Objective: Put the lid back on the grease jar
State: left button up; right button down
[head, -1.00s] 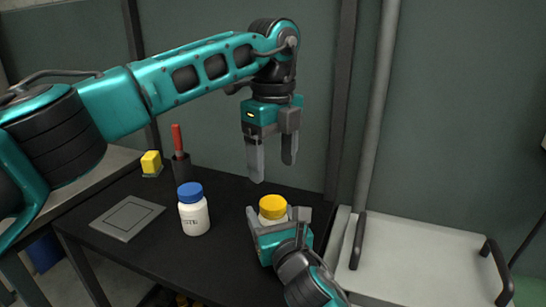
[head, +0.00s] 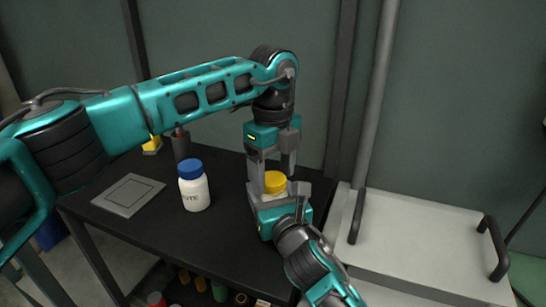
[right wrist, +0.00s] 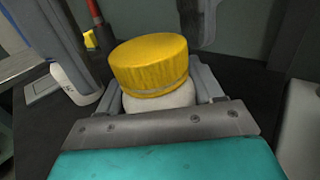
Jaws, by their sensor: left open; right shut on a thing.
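The yellow lid (head: 275,183) sits on top of the white grease jar (right wrist: 158,100); it also shows large in the right wrist view (right wrist: 150,68). I cannot tell whether it is fully seated. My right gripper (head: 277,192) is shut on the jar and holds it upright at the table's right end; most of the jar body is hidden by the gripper. My left gripper (head: 274,171) is open and points down over the lid, one finger on each side. In the right wrist view, its fingers stand apart from the lid.
A white bottle with a blue cap (head: 193,186) stands left of the jar on the black table (head: 150,222). A grey square plate (head: 128,195) lies farther left. A dark holder (head: 181,145) and a yellow object (head: 152,146) are behind. A white cart (head: 420,240) stands right.

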pick_arm(q)
jog(key=shift+c, duration=0.5)
pick_arm(e)
jog(key=shift+f, duration=0.1)
pick_arm(q)
jog(key=c, duration=1)
jog(key=m, duration=1.6)
jog(key=shift+m, duration=0.4)
jog(key=m, duration=0.5)
jog(key=shift+f+m, duration=0.1)
jog(key=shift+m, duration=0.2)
jog(key=m, duration=0.3)
jog(key=shift+m, duration=0.3)
jog(key=m, duration=0.5)
jog(key=o, duration=1.2)
